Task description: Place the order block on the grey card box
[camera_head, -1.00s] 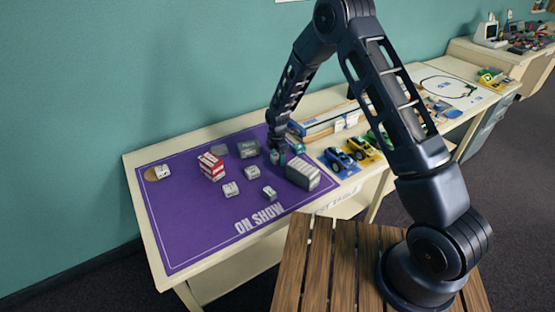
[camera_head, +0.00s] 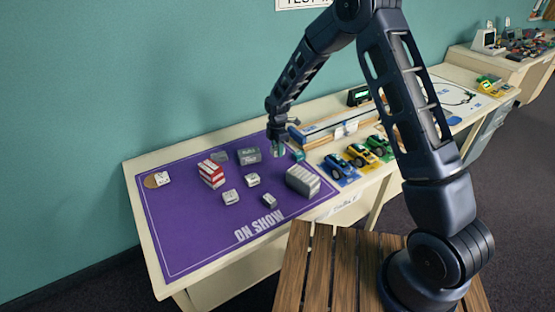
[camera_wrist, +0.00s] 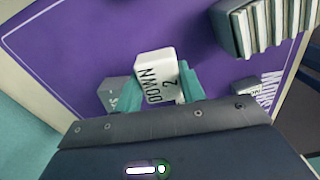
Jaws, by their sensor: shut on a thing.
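My gripper (camera_head: 288,152) is raised above the purple mat, behind the grey card box. The grey card box (camera_head: 302,181), with pale ribs like upright cards, stands on the mat's right part. It also shows at the top right of the wrist view (camera_wrist: 229,32), apart from the held block.
On the purple mat (camera_head: 180,230) stand a red and white stack (camera_head: 211,174), a dark grey box (camera_head: 248,156) and several small grey blocks (camera_head: 230,197). Toy cars (camera_head: 340,170) and a long track (camera_head: 335,125) lie right of the mat. The mat's front left is clear.

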